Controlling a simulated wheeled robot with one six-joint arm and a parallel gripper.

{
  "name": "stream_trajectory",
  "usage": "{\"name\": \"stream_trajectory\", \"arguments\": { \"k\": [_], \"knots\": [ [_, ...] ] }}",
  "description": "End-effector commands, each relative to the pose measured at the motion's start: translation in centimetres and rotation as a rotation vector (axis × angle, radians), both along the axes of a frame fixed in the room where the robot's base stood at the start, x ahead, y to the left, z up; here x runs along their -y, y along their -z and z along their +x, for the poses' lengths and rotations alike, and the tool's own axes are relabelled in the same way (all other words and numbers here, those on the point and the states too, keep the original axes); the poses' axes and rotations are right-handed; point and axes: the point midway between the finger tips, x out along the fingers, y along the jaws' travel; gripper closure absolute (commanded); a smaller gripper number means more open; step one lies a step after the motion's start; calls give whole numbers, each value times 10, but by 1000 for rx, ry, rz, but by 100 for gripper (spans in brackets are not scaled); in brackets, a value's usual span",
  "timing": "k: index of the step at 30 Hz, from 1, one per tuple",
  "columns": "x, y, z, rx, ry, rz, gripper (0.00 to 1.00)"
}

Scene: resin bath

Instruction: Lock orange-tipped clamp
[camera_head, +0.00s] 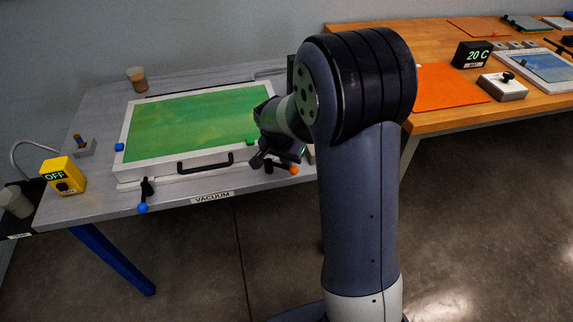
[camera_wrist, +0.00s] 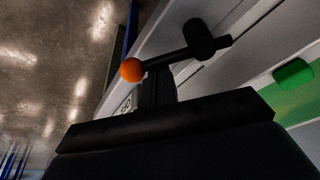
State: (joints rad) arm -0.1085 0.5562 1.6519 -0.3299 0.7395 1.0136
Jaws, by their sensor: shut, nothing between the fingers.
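The orange-tipped clamp (camera_head: 294,169) is at the front right corner of the white-framed bath with the green surface (camera_head: 122,169). In the wrist view its orange ball (camera_wrist: 132,70) ends a black lever, which runs right to a dark upright pivot (camera_wrist: 200,38). My gripper (camera_head: 272,160) is low at that corner, close beside the lever, partly covered by my arm. In the wrist view my shut fingers (camera_wrist: 157,88) reach up to the lever near the ball, with nothing between them. I cannot tell whether they touch the lever.
A blue-tipped clamp (camera_head: 142,208) is at the bath's front left, and a black handle (camera_head: 205,163) is on its front. A green knob (camera_wrist: 293,74) is close on the right. A yellow OFF box (camera_head: 63,175) and cup (camera_head: 137,79) stand on the grey table.

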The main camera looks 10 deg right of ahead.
Motion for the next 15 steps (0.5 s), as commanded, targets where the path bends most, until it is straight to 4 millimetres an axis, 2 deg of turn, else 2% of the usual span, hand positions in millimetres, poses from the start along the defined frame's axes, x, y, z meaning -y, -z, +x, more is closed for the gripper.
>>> {"name": "stream_trajectory", "arguments": {
  "k": [1, 15],
  "knots": [
    [-2, 5, -2, 2, 44, 0, 100],
    [-16, 2, -19, 1, 489, 0, 100]
  ]
}}
